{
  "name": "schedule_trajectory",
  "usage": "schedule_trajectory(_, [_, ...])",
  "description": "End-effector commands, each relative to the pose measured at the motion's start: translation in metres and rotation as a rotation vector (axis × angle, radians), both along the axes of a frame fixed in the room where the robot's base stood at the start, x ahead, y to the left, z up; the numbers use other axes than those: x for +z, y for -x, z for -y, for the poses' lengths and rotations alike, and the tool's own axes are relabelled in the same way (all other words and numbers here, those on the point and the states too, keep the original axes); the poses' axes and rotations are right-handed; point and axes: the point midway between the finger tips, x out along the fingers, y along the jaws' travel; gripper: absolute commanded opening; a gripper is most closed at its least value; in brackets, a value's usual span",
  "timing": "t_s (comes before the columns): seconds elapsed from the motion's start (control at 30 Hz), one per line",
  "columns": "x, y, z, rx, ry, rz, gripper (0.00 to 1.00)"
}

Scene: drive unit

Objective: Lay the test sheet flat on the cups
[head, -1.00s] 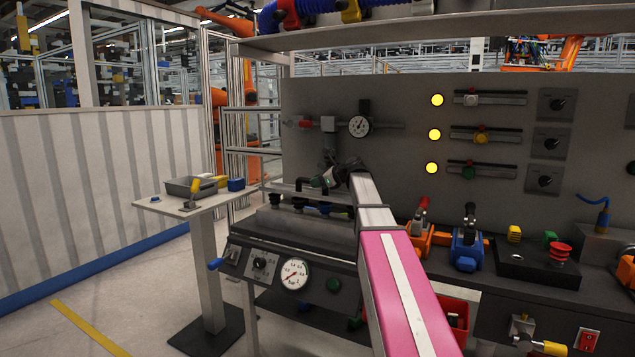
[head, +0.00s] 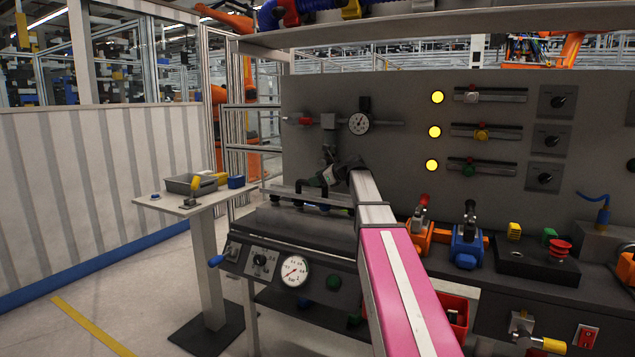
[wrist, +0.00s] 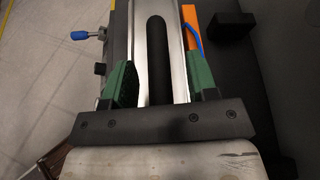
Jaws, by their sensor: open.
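The test sheet appears in the head view as a thin grey strip (head: 340,199) lying level across the cups (head: 298,203). Only small dark and blue bits of the cups show under its edge; I cannot tell whether every cup touches it. In the wrist view the sheet is a silvery plate (wrist: 178,60) with a dark, round-ended bar (wrist: 157,60) along its middle. My gripper (wrist: 160,82) is open, its green fingers on either side of the dark bar with gaps. It also shows in the head view (head: 312,184), low over the sheet, partly hidden by my arm.
A gauge panel (head: 293,270) with a blue-handled valve is in front, below the cups. A side stand (head: 190,205) with a grey tray is at left. A dark back panel (head: 330,95) rises behind.

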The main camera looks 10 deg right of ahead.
Motion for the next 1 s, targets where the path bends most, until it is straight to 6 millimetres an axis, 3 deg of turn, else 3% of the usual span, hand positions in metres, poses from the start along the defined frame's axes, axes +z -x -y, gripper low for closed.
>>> schedule_trajectory(0.6, [0.044,0.064,0.075,-0.001,0.000,0.000,0.53])
schedule_trajectory(1.0, [0.050,0.073,0.085,0.001,-0.001,-0.001,0.53])
